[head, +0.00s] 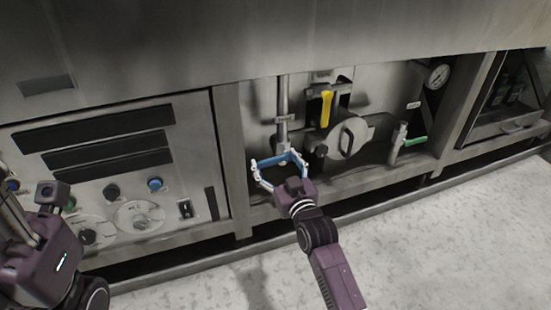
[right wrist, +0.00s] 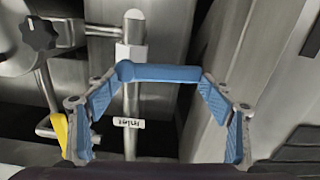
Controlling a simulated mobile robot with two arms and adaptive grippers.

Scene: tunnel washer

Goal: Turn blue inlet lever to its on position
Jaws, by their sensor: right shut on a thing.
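The blue inlet lever (head: 279,160) lies crosswise at the foot of a vertical pipe in the open bay of the washer. It also shows in the right wrist view (right wrist: 165,73), with its round pivot end at the left by the pipe. My right gripper (head: 279,165) is shut on the lever. Its blue-padded fingers (right wrist: 162,88) stand widely spread, one at each end of the lever. My left arm's wrist (head: 40,250) is at the left edge. Its fingers cannot be made out clearly.
A yellow lever (head: 326,108) hangs above and right of the blue one; a green-handled valve (head: 414,141) is farther right. A pressure gauge (head: 438,75) is at the upper right. A control panel (head: 110,165) fills the left. Frame posts and a lower rail border the bay.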

